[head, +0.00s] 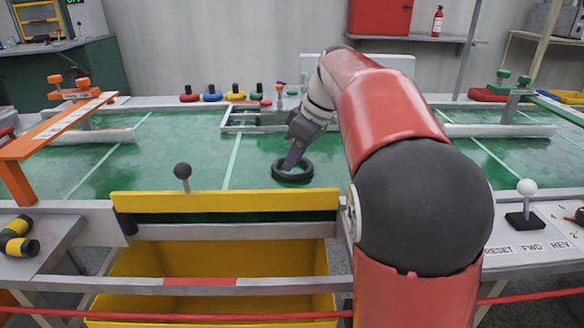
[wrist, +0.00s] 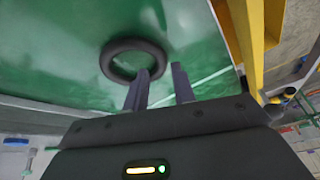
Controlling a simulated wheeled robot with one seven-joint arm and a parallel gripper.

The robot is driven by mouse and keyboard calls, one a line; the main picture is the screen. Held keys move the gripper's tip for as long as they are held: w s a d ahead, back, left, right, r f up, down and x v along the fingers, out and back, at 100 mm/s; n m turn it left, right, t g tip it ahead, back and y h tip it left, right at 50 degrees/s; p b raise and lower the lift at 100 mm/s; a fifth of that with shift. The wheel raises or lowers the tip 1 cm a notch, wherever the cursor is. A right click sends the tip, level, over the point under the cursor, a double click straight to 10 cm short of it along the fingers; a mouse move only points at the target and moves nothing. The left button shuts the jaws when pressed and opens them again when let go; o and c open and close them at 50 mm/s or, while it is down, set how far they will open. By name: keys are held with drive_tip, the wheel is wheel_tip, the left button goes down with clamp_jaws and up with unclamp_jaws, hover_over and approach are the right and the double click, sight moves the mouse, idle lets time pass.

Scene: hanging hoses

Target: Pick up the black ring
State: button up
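The black ring (head: 293,179) lies flat on the green table surface (head: 185,160), right of the white line. In the wrist view the ring (wrist: 108,62) is upper left of centre, with its hole showing. My gripper (head: 294,157) reaches down at the ring from above in the head view. The right finger is outside the ring.
A yellow barrier (head: 225,201) runs along the table's near edge, above a yellow bin (head: 190,265). A black-knobbed lever (head: 183,172) stands behind the barrier. Coloured red, blue, yellow and green pieces (head: 235,95) line the far edge. A grey frame (head: 232,122) sits behind the ring.

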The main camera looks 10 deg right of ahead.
drive_tip(key=x, duration=0.3)
drive_tip(key=shift+w+a+f, duration=0.15)
clamp_jaws()
